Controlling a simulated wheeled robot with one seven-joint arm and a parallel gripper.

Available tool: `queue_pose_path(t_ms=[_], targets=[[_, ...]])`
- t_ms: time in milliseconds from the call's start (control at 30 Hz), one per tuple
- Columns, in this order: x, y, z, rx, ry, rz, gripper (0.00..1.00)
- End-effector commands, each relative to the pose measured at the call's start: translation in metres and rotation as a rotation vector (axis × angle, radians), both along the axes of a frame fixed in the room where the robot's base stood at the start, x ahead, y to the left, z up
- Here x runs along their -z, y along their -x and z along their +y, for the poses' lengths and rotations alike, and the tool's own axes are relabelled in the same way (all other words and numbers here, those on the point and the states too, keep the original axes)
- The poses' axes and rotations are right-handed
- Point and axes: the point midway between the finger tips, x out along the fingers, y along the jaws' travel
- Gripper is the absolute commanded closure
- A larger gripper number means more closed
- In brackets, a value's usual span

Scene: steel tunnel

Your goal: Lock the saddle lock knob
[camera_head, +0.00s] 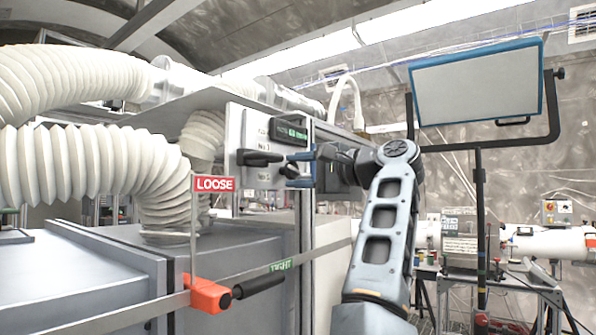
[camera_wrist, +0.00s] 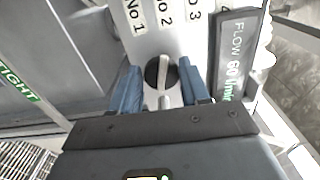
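No part in view is labelled as a saddle lock knob. My gripper (camera_head: 296,170) is at an upright grey panel (camera_head: 232,140) in the head view. In the wrist view, my gripper (camera_wrist: 160,80) is open, with one blue finger on each side of a round black knob (camera_wrist: 153,73) with a pale raised grip. Gaps show between the fingers and the knob. In the head view, an orange clamp (camera_head: 207,295) with a black handle (camera_head: 258,286) sits on a metal strap at the lower left. A red LOOSE sign (camera_head: 214,184) stands above the clamp.
A green TIGHT label (camera_head: 281,265) is on the strap. A dark flow display (camera_head: 289,133) is on the panel; the wrist view shows it reading 60 (camera_wrist: 238,62), near numbered labels (camera_wrist: 163,12). White corrugated hoses (camera_head: 90,170) fill the left. A blue-framed screen (camera_head: 478,85) hangs right.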

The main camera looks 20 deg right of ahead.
Motion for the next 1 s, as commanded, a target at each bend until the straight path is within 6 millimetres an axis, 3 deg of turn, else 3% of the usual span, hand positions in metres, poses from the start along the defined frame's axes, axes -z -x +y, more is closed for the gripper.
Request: queue_pose_path(t_ms=[200,500,1000], targets=[[0.000,0.000,0.001,-0.002,0.000,-0.001,0.33],[0.000,0.003,-0.001,-0.002,0.000,-0.003,0.33],[0.001,0.058,-0.042,-0.001,0.000,-0.003,0.33]])
